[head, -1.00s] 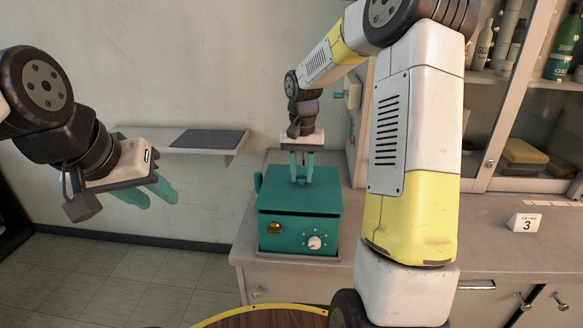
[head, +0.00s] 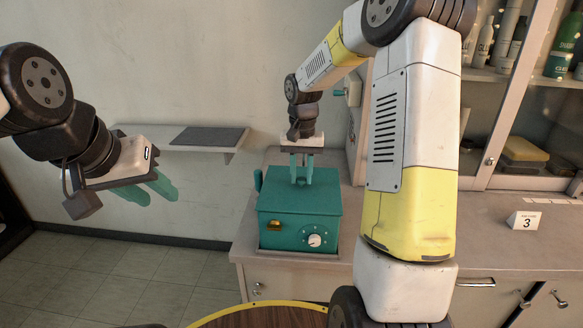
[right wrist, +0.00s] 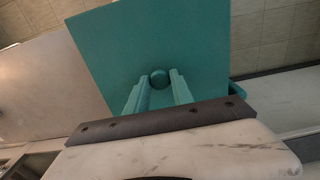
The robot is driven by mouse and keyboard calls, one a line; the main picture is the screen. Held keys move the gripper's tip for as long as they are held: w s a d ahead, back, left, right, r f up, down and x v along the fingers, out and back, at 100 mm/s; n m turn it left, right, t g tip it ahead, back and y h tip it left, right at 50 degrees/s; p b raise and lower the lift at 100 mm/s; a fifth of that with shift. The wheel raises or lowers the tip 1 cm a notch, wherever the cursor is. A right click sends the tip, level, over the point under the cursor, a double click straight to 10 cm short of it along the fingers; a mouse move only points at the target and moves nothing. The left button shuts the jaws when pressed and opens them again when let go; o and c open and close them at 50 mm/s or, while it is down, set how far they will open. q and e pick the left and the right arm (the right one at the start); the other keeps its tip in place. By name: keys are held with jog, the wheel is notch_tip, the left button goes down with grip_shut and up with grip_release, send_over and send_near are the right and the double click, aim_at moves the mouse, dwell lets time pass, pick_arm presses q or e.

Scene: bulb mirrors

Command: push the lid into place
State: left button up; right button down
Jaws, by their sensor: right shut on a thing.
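The teal lid (head: 300,202) lies on the teal box (head: 285,242) on the counter. Its front edge sits level against the box front, with no dark gap showing. My right gripper (head: 301,181) points down at the lid's top. In the right wrist view its fingers stand on either side of the lid's round knob (right wrist: 160,79), shut on it. The lid's flat top (right wrist: 200,45) fills the middle of that view. My left gripper (head: 148,192) is open and empty in the air at the left, away from the box.
The box front has a brass latch (head: 274,225) and a white dial (head: 315,240). A wall shelf (head: 200,150) with a dark mat is at the left. The counter (head: 480,240) to the right is mostly clear, with a number 3 sign (head: 525,221). A glass cabinet stands behind.

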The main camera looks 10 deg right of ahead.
jog(key=shift+f, duration=0.1)
jog(key=c, duration=1)
grip_release()
jog(key=o, duration=0.4)
jog(key=shift+o, duration=0.2)
jog(key=shift+r, duration=2.95)
